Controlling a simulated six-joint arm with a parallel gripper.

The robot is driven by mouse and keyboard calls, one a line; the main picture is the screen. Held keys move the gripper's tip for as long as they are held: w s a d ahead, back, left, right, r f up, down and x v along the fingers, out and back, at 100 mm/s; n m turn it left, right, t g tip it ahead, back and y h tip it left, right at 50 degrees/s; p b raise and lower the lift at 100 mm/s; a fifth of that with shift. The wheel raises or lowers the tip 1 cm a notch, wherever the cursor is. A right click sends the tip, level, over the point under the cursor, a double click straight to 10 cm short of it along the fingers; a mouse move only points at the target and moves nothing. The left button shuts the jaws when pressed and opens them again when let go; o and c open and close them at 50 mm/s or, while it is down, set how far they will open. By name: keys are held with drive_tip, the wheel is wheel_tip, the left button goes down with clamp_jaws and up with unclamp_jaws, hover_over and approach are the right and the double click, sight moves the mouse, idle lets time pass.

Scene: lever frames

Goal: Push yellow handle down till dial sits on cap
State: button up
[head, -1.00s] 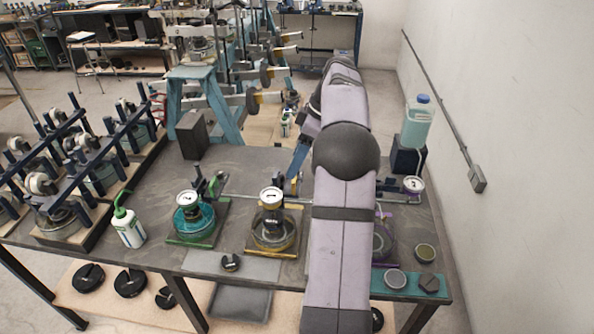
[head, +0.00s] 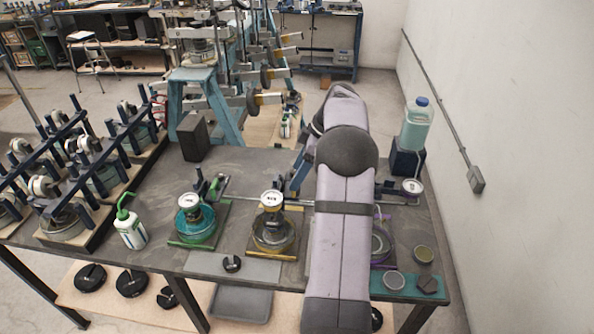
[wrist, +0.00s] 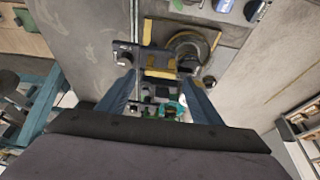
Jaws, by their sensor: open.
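The yellow-marked station stands mid-table in the head view, with a round dial (head: 272,200) above a glass cell (head: 273,235). The dial appears upright; its contact with the cap cannot be made out. In the wrist view, a yellow piece (wrist: 160,74), seemingly the yellow handle, shows between my fingertips. My gripper (wrist: 159,88) is open, with one blue finger on each side of that piece; contact cannot be told. In the head view my arm hides most of the gripper and the handle.
A green-marked station (head: 194,222) stands to the left, and a purple-marked one (head: 383,247) is partly behind my arm. A wash bottle (head: 130,228) stands at the left front. A large bottle (head: 416,124) sits on a dark block at the right.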

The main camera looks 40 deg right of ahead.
sight(297, 192)
drive_tip(key=shift+w+a+f, duration=0.15)
drive_tip(key=shift+f, duration=0.45)
clamp_jaws()
wheel_tip(297, 192, down, 5)
drive_tip(key=b, duration=0.3)
drive_tip(key=shift+b, duration=0.4)
unclamp_jaws()
drive_tip(key=shift+r, duration=0.1)
